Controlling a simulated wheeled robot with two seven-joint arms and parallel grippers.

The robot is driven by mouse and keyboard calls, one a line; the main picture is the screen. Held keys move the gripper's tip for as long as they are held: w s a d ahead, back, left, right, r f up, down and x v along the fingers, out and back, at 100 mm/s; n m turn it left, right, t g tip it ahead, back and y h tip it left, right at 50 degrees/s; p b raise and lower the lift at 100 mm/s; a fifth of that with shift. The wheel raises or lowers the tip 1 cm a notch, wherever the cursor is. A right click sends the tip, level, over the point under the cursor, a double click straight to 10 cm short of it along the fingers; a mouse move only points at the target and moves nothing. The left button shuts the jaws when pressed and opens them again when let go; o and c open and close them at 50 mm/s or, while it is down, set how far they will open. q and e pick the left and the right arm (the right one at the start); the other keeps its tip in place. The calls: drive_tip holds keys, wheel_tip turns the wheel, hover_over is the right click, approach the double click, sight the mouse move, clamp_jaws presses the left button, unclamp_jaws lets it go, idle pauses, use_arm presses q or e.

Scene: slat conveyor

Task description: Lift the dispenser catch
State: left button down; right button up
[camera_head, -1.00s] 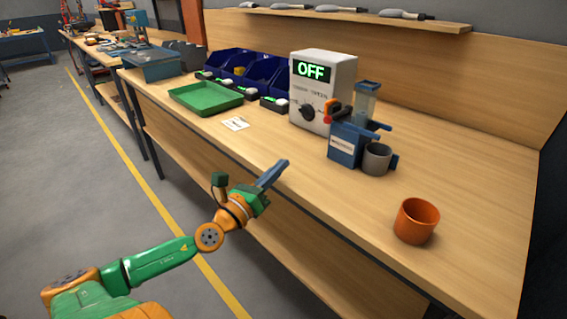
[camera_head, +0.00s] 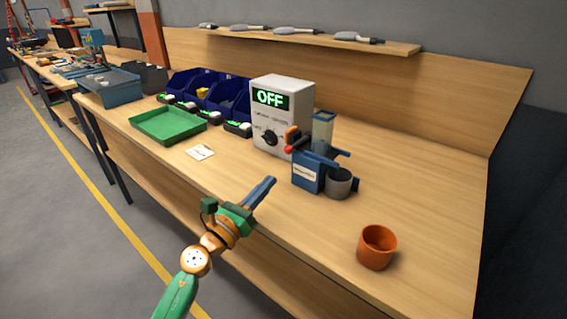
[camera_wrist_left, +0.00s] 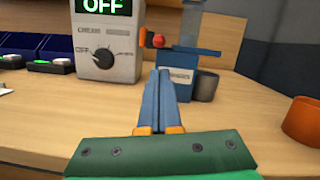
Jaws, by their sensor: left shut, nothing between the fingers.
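The dispenser (camera_head: 308,176) is a blue box with a white label and a clear upright hopper (camera_head: 322,130), standing on the bench. A red knob and an orange part (camera_head: 291,137), perhaps the catch, show at its upper left. A grey cup (camera_head: 339,184) stands against its right side. My left gripper (camera_head: 270,182) is shut and empty, over the bench's front edge, in front of the dispenser and apart from it. In the left wrist view its fingers (camera_wrist_left: 161,78) point at the dispenser (camera_wrist_left: 178,82) and hide part of its front. My right gripper is not in view.
A white control box (camera_head: 282,110) reading OFF stands left of the dispenser. An orange cup (camera_head: 377,248) stands at the front right. A green tray (camera_head: 167,126), a white card (camera_head: 200,152) and blue bins (camera_head: 222,92) lie to the left. Bench around the dispenser's front is clear.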

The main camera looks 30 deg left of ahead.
use_arm(q)
approach(298, 143)
drive_tip(key=w, duration=0.1)
drive_tip(key=w+f, duration=0.1)
drive_tip(key=w, duration=0.2)
drive_tip(key=shift+f+p, duration=0.3)
drive_tip(key=shift+p, duration=0.1)
drive_tip(key=shift+s, duration=0.1)
